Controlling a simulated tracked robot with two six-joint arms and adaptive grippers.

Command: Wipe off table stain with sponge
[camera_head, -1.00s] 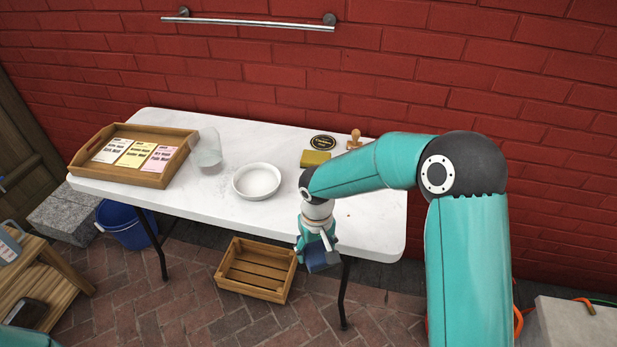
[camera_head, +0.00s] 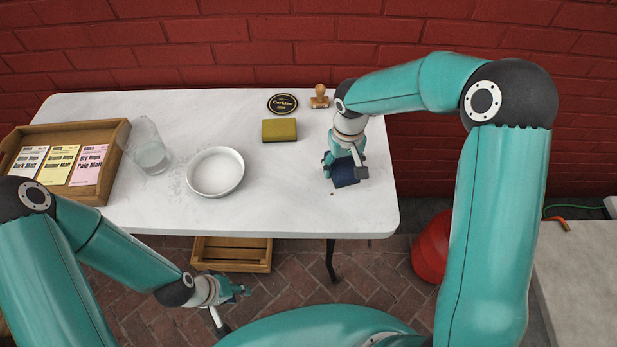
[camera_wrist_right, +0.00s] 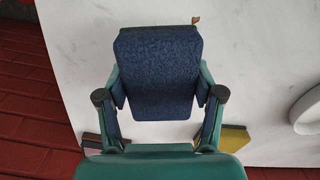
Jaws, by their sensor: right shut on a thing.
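My right gripper (camera_head: 345,166) is shut on a dark blue block with a speckled, sponge-like surface (camera_wrist_right: 158,75). The block also shows in the head view (camera_head: 346,176), low over the right part of the white table (camera_head: 290,200); I cannot tell whether it touches the top. A small brown spot (camera_head: 332,194) lies on the table just in front of it, and a brown mark (camera_wrist_right: 195,20) shows past the block in the right wrist view. A yellow-green sponge (camera_head: 279,131) lies farther back. My left gripper (camera_head: 240,292) hangs in front of the table; its fingers are too small to read.
A white bowl (camera_head: 215,190), a tilted clear cup (camera_head: 151,154) and a wooden tray with packets (camera_head: 118,150) occupy the left side. Greyish specks (camera_head: 176,185) lie beside the bowl. A black coaster (camera_head: 283,103) and wooden stamp (camera_head: 320,98) stand at the back.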

